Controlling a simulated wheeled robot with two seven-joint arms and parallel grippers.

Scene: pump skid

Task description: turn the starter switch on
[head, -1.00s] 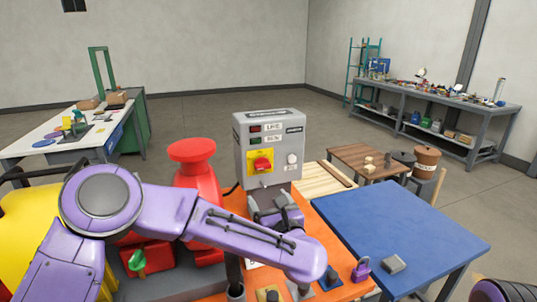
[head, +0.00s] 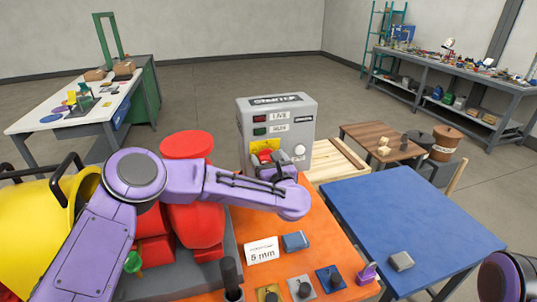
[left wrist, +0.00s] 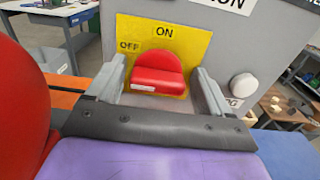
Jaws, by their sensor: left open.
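The grey starter box (head: 300,104) stands at the back of the orange skid top, with LIVE and RUN-type lamp labels on its front. Its red switch knob (head: 264,157) sits on a yellow plate (head: 262,144). In the left wrist view the red knob (left wrist: 158,72) is centred on the yellow plate (left wrist: 196,40), with ON printed above it and OFF at its upper left. My left gripper (left wrist: 160,78) is open, one finger on each side of the knob, with gaps showing. In the head view my left gripper (head: 271,164) partly hides the knob. My right gripper is out of view.
A white round button (left wrist: 243,86) is just right of the knob. A red valve body (head: 186,146) stands left of the box, under my left arm. A blue table (head: 400,220) is to the right. Small fixtures and a 5 mm card (head: 262,250) lie in front.

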